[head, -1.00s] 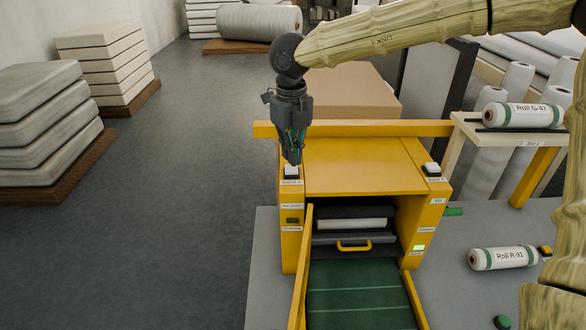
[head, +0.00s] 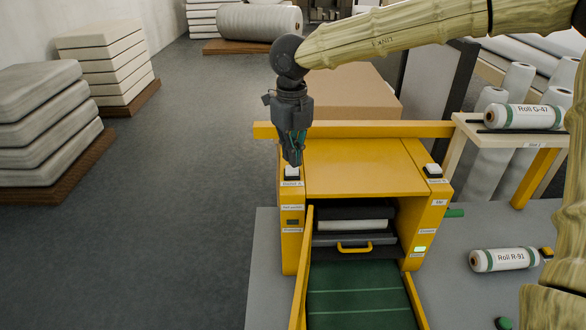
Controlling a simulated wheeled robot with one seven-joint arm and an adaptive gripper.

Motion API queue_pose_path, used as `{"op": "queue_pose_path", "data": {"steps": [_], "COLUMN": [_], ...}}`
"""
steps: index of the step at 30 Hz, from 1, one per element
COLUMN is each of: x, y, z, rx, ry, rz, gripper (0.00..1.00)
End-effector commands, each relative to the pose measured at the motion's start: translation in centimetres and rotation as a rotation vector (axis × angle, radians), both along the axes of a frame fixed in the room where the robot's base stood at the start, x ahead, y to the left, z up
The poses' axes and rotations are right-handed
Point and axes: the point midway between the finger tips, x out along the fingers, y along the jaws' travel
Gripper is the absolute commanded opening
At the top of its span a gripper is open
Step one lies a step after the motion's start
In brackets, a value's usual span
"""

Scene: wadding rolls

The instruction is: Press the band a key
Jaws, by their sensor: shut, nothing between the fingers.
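The band A key (head: 291,173) is a white key on a dark base, on top of the left yellow post of the machine, with a small label (head: 291,184) below it. My gripper (head: 293,162) points down with its fingers shut and empty. Its tips are right at the key in the picture and partly cover it. I cannot tell whether they touch it. A similar white key (head: 432,171) sits on top of the right post, away from my gripper.
The yellow machine (head: 355,165) has a green belt (head: 355,290) in front and a drawer with a yellow handle (head: 354,247). A green light (head: 420,249) glows on the right post. Roll R-91 (head: 503,259) lies at right; Roll G-47 (head: 522,116) lies on a stand.

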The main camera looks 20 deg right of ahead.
Motion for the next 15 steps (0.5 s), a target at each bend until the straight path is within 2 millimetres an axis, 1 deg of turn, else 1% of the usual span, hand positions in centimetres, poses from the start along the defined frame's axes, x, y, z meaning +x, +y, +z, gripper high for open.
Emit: {"op": "queue_pose_path", "data": {"steps": [8,15], "x": [0.00,0.00], "y": [-0.02,-0.02], "z": [-0.09,-0.83], "rx": [0.000,0.000], "ry": [0.000,0.001], "rz": [0.000,0.000], "gripper": [0.00,0.00]}}
